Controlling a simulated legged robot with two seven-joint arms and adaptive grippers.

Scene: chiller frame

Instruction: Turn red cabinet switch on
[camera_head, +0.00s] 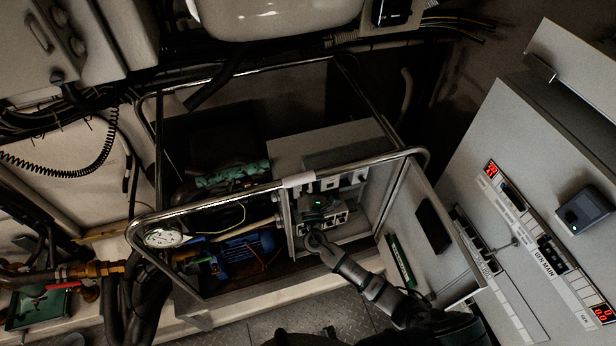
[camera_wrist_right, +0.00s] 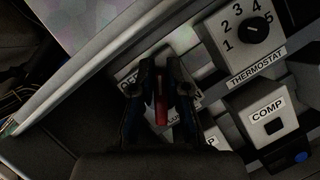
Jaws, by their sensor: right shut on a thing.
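The red switch (camera_wrist_right: 161,103) shows in the right wrist view as a narrow red lever between the two dark fingers of my right gripper (camera_wrist_right: 164,80). The gripper is shut on it. A partly covered label beside the fingers reads something like OFF on the upper left, with part of ON on the right. In the head view my right gripper (camera_head: 318,208) reaches into the open cabinet (camera_head: 383,205) and hides the switch there. The lever's exact position is hard to tell. My left gripper is not in view.
A thermostat dial (camera_wrist_right: 254,29) and a COMP switch (camera_wrist_right: 268,115) sit close to the right of the fingers. In the head view the open cabinet door (camera_head: 433,240) stands right of my arm. A gauge (camera_head: 164,237) is at left.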

